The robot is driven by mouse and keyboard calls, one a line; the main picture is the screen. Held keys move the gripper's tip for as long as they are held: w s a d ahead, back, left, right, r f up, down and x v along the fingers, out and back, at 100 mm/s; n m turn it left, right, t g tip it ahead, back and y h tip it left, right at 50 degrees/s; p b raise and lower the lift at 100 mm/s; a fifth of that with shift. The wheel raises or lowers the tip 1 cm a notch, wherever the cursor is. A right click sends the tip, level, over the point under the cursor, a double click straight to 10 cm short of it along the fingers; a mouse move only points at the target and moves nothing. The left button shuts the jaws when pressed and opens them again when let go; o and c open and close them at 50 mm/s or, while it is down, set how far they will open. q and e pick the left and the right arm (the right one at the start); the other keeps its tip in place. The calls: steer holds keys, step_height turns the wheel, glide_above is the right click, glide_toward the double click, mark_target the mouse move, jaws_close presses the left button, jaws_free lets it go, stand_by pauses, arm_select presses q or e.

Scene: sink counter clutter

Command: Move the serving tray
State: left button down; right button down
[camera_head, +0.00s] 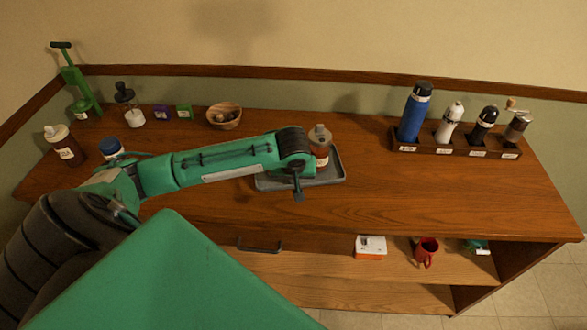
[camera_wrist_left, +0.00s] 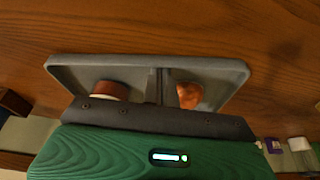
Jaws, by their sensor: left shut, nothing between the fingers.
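The grey serving tray (camera_head: 333,178) lies on the wooden counter, right of centre. A bottle with a brown body and pale cap (camera_head: 320,145) stands on it. My left gripper (camera_head: 298,196) points down at the tray's near edge, and its arm hides the tray's left and back parts. In the left wrist view the tray (camera_wrist_left: 205,66) spans the picture, and the shut, empty fingers (camera_wrist_left: 158,72) are over its long rim. I cannot tell whether they touch it. Two reddish-brown items show on the tray there, partly hidden by the gripper body. My right gripper is not in view.
A rack (camera_head: 455,150) with a blue bottle (camera_head: 414,112) and several shakers and grinders stands at right. A wooden bowl (camera_head: 223,117), small boxes and bottles stand at left. The counter right of the tray is clear.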

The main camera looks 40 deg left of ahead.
arm_select(q)
steer(key=s+d+p, duration=0.2)
steer(key=s+p, duration=0.1)
steer(key=s+d+p, duration=0.1)
steer(key=s+p, duration=0.1)
steer(key=shift+s+d, duration=0.15)
steer(key=shift+d, duration=0.15)
steer(key=shift+s+d, duration=0.15)
steer(key=shift+s, duration=0.05)
steer(key=shift+f, duration=0.1)
steer(key=shift+w, duration=0.1)
